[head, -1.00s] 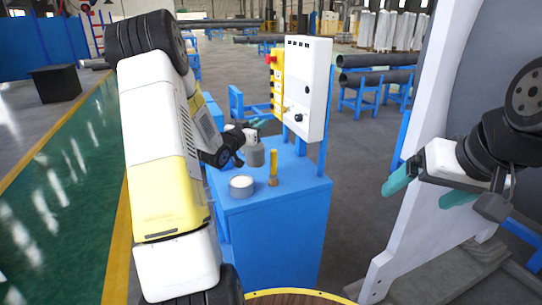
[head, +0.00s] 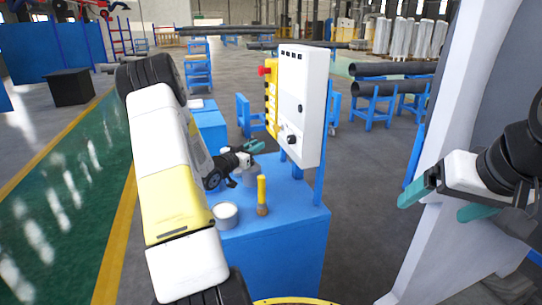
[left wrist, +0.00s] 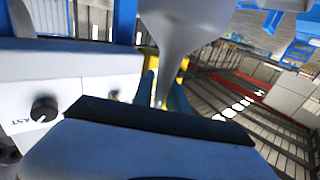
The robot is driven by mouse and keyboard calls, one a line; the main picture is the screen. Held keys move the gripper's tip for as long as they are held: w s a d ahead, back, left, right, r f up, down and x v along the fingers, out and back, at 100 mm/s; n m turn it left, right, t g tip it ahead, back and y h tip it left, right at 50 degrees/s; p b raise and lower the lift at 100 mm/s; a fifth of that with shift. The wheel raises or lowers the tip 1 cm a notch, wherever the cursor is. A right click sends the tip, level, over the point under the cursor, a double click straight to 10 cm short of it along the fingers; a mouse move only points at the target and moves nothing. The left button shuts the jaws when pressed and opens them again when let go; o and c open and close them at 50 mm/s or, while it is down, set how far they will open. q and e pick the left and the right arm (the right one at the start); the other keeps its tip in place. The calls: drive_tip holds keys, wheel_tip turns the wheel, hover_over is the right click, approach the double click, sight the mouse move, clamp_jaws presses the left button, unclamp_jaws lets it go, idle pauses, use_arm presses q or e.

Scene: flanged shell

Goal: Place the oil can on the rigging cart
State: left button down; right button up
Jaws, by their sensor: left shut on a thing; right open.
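The grey oil can (head: 250,176) is in my left gripper (head: 251,148), over the far part of a blue cabinet top. In the head view the gripper partly hides it; I cannot tell whether it touches the top. In the left wrist view the can (left wrist: 178,28) tapers to a spout between the teal fingers. My right gripper (head: 442,205) is open and empty at the right, in front of a large pale panel. The blue cabinet (head: 272,250) could be the rigging cart, but other blue stands are in view and I cannot tell which it is.
On the cabinet top stand a pale round tin (head: 225,214) and a yellow-handled brush (head: 262,196). A white control box (head: 302,105) rises at its right edge. Behind are a blue shelf stand (head: 198,75) and pipe racks (head: 375,108). The green floor lane (head: 75,195) is clear.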

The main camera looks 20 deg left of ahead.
sight(256, 163)
use_arm(q)
drive_tip(key=shift+f, duration=1.85)
drive_tip(key=c, duration=1.3)
unclamp_jaws()
drive_tip(key=shift+f, duration=0.1)
